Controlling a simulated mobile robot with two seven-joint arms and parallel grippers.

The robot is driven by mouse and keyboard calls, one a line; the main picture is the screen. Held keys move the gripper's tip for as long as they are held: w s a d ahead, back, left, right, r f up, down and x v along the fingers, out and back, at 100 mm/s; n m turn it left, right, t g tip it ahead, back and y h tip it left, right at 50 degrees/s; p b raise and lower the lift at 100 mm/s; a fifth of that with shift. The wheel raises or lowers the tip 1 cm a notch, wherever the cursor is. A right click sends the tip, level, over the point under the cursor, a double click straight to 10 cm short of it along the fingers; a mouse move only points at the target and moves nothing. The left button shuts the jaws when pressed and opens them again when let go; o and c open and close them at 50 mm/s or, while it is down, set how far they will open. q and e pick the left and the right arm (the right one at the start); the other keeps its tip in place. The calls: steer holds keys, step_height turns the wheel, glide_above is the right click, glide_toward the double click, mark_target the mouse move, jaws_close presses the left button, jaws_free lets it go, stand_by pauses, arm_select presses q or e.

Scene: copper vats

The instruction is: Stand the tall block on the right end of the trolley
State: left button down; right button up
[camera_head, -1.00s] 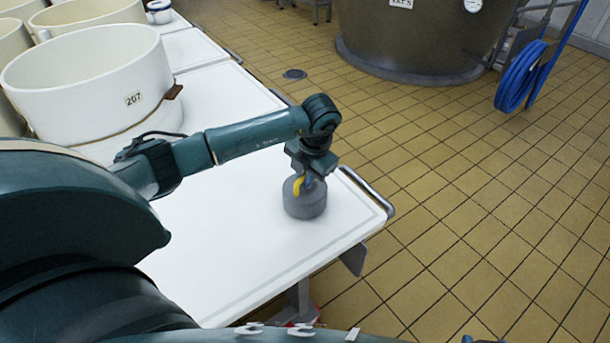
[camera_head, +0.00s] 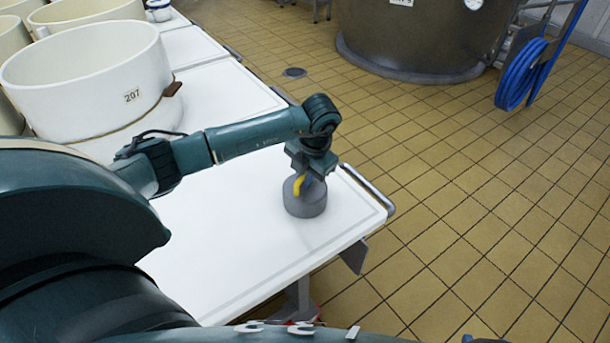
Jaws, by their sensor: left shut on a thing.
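A grey round block (camera_head: 305,204) is upright on the white top of the trolley (camera_head: 215,240), close to its right end beside the metal rail. It appears to rest on the surface. My left gripper (camera_head: 303,184) points down at the block's top, with a yellow and a blue part showing at its fingers. It is shut on the block; the wrist and fingers hide part of the block's top. My right gripper is not in view.
A large white tub marked 207 (camera_head: 95,92) stands on the white surface at the left. The metal rail (camera_head: 368,190) borders the trolley's right end. Tiled floor lies clear to the right, with a big vat (camera_head: 415,38) and a blue hose (camera_head: 522,75) further back.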

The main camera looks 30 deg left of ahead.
arm_select(q)
steer(key=shift+r, duration=0.15)
steer(key=c, duration=1.4)
jaws_free()
steer(key=shift+o, duration=0.2)
steer(key=shift+s+f, duration=0.1)
steer(key=shift+f, duration=0.15)
steer(key=shift+r+p, duration=2.8)
steer(key=shift+r, duration=0.9)
steer(key=shift+d+f, duration=0.1)
